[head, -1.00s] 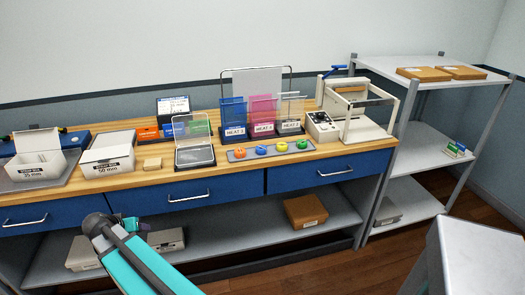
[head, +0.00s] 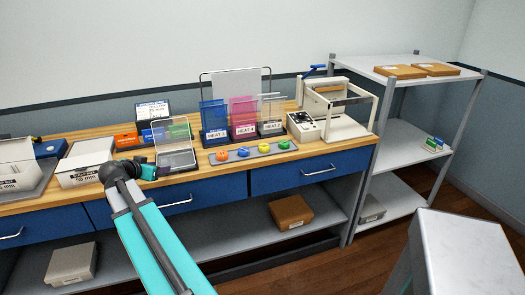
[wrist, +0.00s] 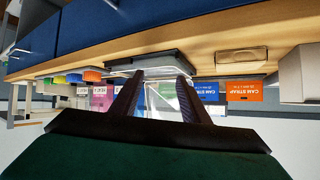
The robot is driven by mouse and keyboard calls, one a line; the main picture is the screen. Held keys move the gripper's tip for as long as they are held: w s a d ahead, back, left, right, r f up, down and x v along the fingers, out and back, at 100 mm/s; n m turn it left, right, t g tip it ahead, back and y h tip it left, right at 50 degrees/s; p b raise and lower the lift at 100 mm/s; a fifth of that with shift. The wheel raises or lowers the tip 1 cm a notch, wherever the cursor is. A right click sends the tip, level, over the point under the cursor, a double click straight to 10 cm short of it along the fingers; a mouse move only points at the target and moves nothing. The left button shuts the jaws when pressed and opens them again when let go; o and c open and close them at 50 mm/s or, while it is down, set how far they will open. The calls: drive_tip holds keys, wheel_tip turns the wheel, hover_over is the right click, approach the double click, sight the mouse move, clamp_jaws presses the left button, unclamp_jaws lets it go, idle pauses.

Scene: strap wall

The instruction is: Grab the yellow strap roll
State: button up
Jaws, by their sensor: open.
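The yellow strap roll (head: 264,147) sits on a grey strip tray (head: 250,153) on the wooden bench. It is third from the left, between a blue roll (head: 243,152) and a green roll (head: 284,143); an orange roll (head: 222,155) is at the left end. My gripper (head: 153,172) is at the bench's front edge, left of the tray and apart from the rolls. In the upside-down wrist view, my gripper (wrist: 158,85) has its two fingers spread with nothing held. The yellow roll (wrist: 58,79) is small at the left there.
A clear-lidded case (head: 175,160) stands close to my gripper. Strap boxes (head: 86,165) are to its left. Upright coloured panels (head: 243,117) stand behind the rolls, and a cream machine (head: 330,115) to their right. A grey-topped stand (head: 465,255) is at front right.

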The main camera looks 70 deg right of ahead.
drive_tip(key=s+d+r+m+g, duration=0.1)
drive_tip(key=s+d, duration=0.3)
drive_tip(key=s+d+m+g, duration=0.1)
drive_tip(key=s+d, duration=0.3)
drive_tip(key=s, duration=0.1)
drive_tip(key=s+d+r+g+h, duration=0.1)
drive_tip(key=s+d, duration=0.4)
drive_tip(key=shift+s+r+m, duration=0.1)
drive_tip(key=shift+r+m, duration=0.2)
drive_tip(key=shift+m, duration=0.1)
drive_tip(key=s+d+m+g, duration=0.1)
drive_tip(key=s+d+g, duration=0.2)
drive_tip(key=s, duration=0.9)
drive_tip(key=d, duration=0.3)
drive_tip(key=shift+d+r+m, duration=0.25)
drive_tip(key=shift+m, duration=0.05)
drive_tip(key=shift+d, duration=0.1)
drive_tip(key=p, duration=0.2)
approach(263, 147)
drive_tip(key=shift+x, duration=2.1)
drive_tip(key=shift+r, duration=0.1)
drive_tip(key=shift+p+x, duration=1.35)
drive_tip(key=shift+x, duration=0.95)
drive_tip(key=shift+d+f, duration=0.25)
